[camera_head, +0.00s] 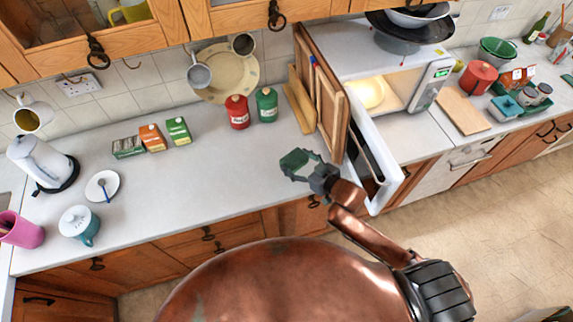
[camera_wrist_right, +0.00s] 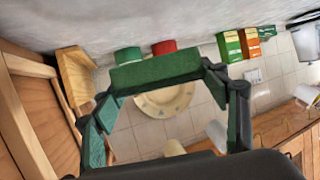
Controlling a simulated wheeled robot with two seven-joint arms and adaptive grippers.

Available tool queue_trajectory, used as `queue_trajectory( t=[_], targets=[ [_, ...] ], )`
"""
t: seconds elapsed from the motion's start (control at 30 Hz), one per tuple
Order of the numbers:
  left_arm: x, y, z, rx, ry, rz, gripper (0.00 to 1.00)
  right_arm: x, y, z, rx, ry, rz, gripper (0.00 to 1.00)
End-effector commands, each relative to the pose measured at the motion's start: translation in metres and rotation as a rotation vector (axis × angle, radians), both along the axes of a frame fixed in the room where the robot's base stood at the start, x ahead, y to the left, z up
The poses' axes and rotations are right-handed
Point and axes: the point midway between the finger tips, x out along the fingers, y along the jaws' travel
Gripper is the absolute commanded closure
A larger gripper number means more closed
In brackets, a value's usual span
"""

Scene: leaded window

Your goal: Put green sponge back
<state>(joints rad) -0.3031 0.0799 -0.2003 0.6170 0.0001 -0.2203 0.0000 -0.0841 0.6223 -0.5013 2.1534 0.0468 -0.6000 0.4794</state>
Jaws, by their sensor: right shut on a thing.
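My right gripper (camera_head: 298,165) is above the front part of the worktop, left of the open microwave door. It is shut on the green sponge (camera_wrist_right: 155,72), which spans the fingertips as a flat green block in the right wrist view. In the head view the sponge is small and hard to tell from the dark green fingers. It is held clear of the worktop. My left gripper is not in view.
The lit microwave (camera_head: 385,80) stands open, its white door (camera_head: 376,165) jutting beside my right arm. Red (camera_head: 237,112) and green (camera_head: 266,105) canisters, boards (camera_head: 299,100) and small boxes (camera_head: 152,138) stand along the wall. The middle worktop (camera_head: 200,190) is clear.

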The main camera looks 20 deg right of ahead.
Motion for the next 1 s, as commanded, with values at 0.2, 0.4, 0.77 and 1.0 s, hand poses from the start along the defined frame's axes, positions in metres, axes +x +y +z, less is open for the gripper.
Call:
queue_trajectory(
  t=[0.2,0.4,0.77,1.0],
  targets=[
    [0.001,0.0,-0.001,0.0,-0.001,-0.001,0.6,0.032,0.016,-0.038,0.0,-0.001,0.002,0.52],
    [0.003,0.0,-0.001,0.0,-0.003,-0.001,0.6,0.043,0.021,-0.053,0.001,-0.002,0.002,0.52],
    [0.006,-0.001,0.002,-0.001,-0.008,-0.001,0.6,0.048,0.024,-0.09,0.001,-0.002,0.003,0.52],
    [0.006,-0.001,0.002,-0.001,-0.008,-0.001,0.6,0.047,0.024,-0.091,0.0,-0.001,0.002,0.3]
  ],
)
